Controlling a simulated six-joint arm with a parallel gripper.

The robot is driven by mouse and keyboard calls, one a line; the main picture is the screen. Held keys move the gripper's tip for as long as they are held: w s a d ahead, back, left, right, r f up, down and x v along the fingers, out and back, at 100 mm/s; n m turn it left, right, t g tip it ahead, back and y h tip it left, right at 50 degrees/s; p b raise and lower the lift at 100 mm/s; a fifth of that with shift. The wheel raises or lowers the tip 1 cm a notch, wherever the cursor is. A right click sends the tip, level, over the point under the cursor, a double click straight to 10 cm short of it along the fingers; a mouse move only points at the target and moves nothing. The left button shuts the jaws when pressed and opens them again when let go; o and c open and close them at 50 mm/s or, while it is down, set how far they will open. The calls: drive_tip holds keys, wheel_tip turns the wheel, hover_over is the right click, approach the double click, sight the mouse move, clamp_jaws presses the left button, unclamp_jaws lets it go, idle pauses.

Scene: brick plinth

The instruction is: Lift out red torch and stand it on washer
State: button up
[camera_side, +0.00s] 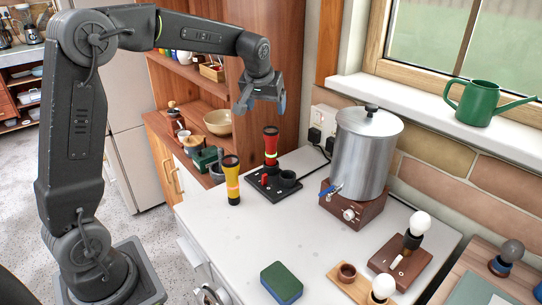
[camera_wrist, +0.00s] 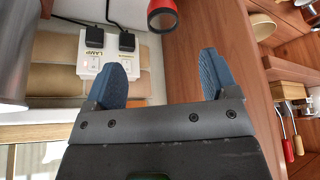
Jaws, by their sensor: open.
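The red torch (camera_side: 270,147) stands upright, dark lens end up, in a black charging base (camera_side: 276,182) on the white worktop. Its red head also shows at the top of the wrist view (camera_wrist: 164,14), beyond my fingertips. My gripper (camera_side: 263,104) is open and empty, above the torch and apart from it. Its two blue fingers show in the wrist view (camera_wrist: 162,72). I cannot clearly identify the washer; a round silver rim (camera_side: 211,294) shows low on the worktop's front side, partly cut off by the frame.
A yellow torch (camera_side: 232,182) stands just left of the base. A steel urn (camera_side: 367,150) stands to the right, near sockets (camera_side: 322,128) and cables. A green-blue sponge (camera_side: 282,282) and bulb holders (camera_side: 402,258) lie in front. The worktop's middle is clear. Wooden shelves (camera_side: 195,85) stand behind.

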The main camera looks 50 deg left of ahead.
sight(271, 130)
drive_tip(key=x, duration=0.8)
drive_tip(key=shift+w+a+f, duration=0.25)
drive_tip(key=shift+x, duration=2.8)
drive_tip(key=shift+a+r, duration=0.15)
drive_tip(key=c, duration=1.4)
drive_tip(key=shift+o, duration=0.2)
wheel_tip(271, 130, up, 13)
